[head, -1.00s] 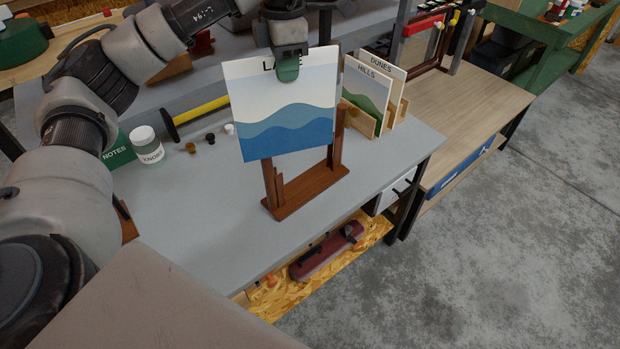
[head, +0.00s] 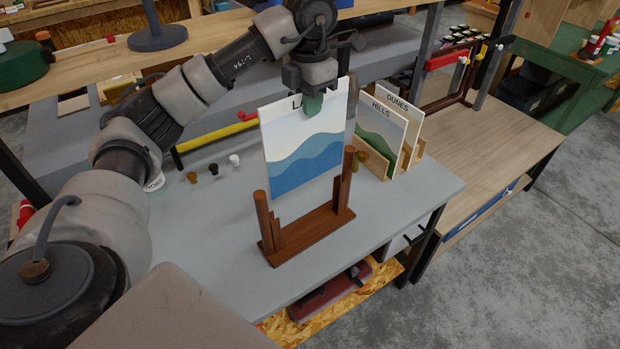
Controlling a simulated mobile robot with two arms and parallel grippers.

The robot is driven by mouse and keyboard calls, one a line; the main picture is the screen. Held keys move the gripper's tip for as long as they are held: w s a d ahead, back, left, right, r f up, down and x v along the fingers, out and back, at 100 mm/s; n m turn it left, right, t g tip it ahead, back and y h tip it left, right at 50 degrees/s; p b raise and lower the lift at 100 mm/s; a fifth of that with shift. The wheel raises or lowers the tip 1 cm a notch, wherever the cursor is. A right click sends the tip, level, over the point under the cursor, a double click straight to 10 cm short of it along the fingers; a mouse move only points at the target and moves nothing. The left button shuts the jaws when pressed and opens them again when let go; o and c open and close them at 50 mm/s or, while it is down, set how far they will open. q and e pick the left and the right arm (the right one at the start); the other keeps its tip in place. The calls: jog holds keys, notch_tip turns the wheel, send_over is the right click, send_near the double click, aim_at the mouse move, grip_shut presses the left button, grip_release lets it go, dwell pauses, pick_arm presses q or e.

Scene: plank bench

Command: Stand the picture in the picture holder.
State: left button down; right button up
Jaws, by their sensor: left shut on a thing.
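The picture (head: 303,143), a white board with blue waves and lettering starting "LA", hangs upright in the head view. My left gripper (head: 313,103) is shut on its top edge and hides part of the lettering. The picture holder (head: 308,236) is a dark brown wooden base with two upright posts, standing on the grey bench. The picture's lower edge is above the base, with bare bench showing between them. Both post tops show beside the picture's lower corners; I cannot tell whether they touch it. My right gripper is out of view.
Boards marked HILLS (head: 379,134) and DUNES (head: 402,108) stand in a light wooden rack (head: 412,155) just right of the holder. Small knobs (head: 213,168) lie on the bench at left. The grey bench top (head: 210,235) is clear left of the holder.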

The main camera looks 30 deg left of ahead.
pick_arm(q)
jog(key=p, duration=0.3)
send_over(310, 178)
notch_tip(310, 178, down, 9)
jog(key=f, duration=0.5)
jog(key=shift+w+a+p, duration=0.15)
jog(key=shift+w+p, duration=0.15)
jog(key=shift+f, duration=0.8)
notch_tip(310, 178, down, 3)
jog(key=shift+f+p, duration=0.1)
jog(key=shift+p, duration=0.55)
jog(key=shift+f, duration=0.15)
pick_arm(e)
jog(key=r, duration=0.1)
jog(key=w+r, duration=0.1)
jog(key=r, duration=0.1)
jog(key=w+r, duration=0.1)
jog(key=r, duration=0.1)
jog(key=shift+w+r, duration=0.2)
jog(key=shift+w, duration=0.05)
pick_arm(q)
jog(key=shift+f, duration=0.1)
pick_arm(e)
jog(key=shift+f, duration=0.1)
pick_arm(q)
jog(key=c, duration=1.2)
grip_release()
jog(key=shift+c, duration=0.2)
